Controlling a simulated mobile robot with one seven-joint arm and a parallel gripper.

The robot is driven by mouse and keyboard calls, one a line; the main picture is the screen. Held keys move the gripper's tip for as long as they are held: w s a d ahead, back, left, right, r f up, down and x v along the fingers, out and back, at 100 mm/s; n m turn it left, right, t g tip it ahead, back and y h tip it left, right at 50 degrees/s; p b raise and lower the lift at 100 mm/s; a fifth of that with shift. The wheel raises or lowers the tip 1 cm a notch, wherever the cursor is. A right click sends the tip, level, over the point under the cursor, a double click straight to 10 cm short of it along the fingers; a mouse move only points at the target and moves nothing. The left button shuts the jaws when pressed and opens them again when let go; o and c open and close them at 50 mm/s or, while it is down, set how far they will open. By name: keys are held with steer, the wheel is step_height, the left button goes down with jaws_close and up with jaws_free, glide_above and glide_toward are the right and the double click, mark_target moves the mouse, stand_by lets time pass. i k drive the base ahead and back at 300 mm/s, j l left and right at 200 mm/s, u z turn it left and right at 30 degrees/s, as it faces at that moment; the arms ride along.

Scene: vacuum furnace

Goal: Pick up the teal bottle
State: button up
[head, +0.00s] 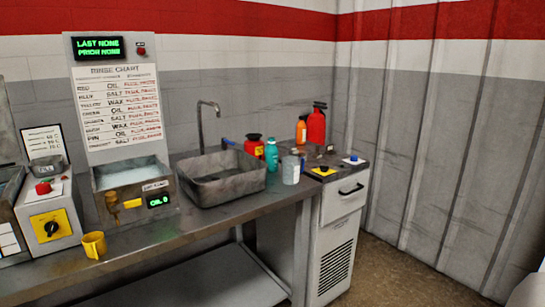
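My gripper is not in view.
An orange bottle (301,131) and a larger red bottle (317,125) stand farther right, near the wall. A yellow mug (94,245) sits at the counter's front left. A faucet (203,126) rises behind the basin. The floor at right (400,272) looks mostly clear.

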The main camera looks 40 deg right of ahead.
mark_target(271, 152)
steer(key=i+l+u, duration=0.1)
steer(key=l, duration=0.6)
steer(key=i+l, duration=0.25)
steer(key=l, duration=0.4)
steer(key=i+l+u, duration=0.15)
steer(key=l, duration=0.55)
steer(key=i+l, duration=0.15)
steer(key=l, duration=0.55)
steer(key=i+l+u, duration=0.15)
steer(key=l, duration=1.3)
steer(key=i+u, duration=0.05)
